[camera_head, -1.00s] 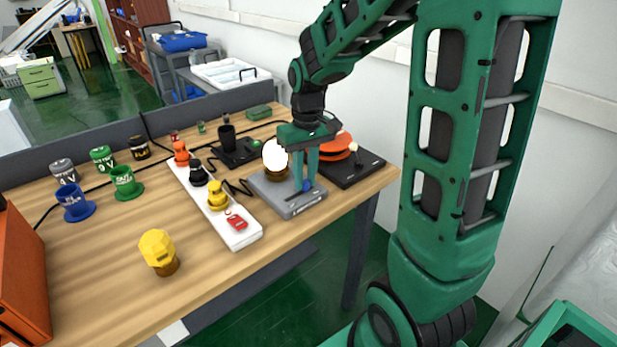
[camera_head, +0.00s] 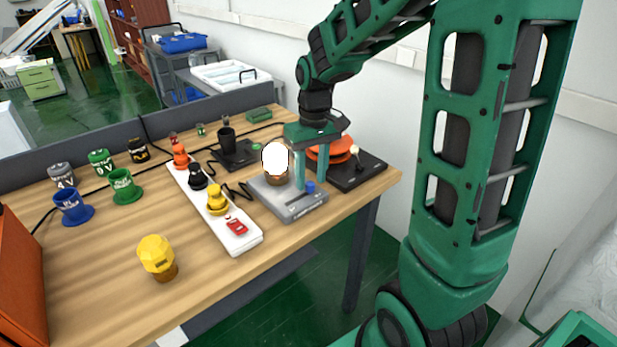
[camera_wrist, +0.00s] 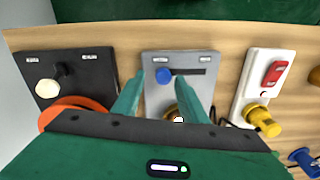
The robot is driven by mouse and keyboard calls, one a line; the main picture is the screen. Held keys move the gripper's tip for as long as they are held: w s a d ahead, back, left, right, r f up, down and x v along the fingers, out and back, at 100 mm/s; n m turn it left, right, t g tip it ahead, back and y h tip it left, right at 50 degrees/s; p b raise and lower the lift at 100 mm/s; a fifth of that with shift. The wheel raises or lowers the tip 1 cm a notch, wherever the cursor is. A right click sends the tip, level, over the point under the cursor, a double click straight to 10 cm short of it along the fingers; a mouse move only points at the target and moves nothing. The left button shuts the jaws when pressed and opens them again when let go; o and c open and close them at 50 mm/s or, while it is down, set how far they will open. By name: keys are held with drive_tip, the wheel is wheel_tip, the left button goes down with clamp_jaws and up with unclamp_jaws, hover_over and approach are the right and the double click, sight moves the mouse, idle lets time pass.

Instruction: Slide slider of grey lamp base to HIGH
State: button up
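The grey lamp base (camera_head: 300,209) stands near the table's front right edge, with a glowing white bulb (camera_head: 275,157) on it. Its blue slider knob (camera_head: 310,187) shows at the right of the base. In the wrist view the blue knob (camera_wrist: 163,75) sits at the left end of a dark slot that runs to the right. Small labels lie beyond both slot ends, too small to read. My gripper (camera_head: 311,183) is open over the base.
A black base (camera_head: 366,176) with an orange disc shade (camera_head: 333,148) stands close on the right. A white power strip (camera_head: 245,242) with coloured plugs lies to the left. Cups and a yellow-topped bulb (camera_head: 156,254) are farther left.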

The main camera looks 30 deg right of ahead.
wheel_tip(320, 180, up, 10)
drive_tip(key=shift+d, duration=0.25)
idle(0.6)
drive_tip(key=s+d+f+m, duration=0.2)
drive_tip(key=s, duration=0.6)
drive_tip(key=s+d+f+m, duration=0.2)
drive_tip(key=s, duration=0.6)
drive_tip(key=s+d+f+m, duration=0.2)
drive_tip(key=s, duration=0.6)
drive_tip(key=shift+s+f, duration=0.15)
drive_tip(key=shift+f, duration=0.2)
drive_tip(key=shift+w+f, duration=0.25)
drive_tip(key=shift+w, duration=0.35)
idle(0.4)
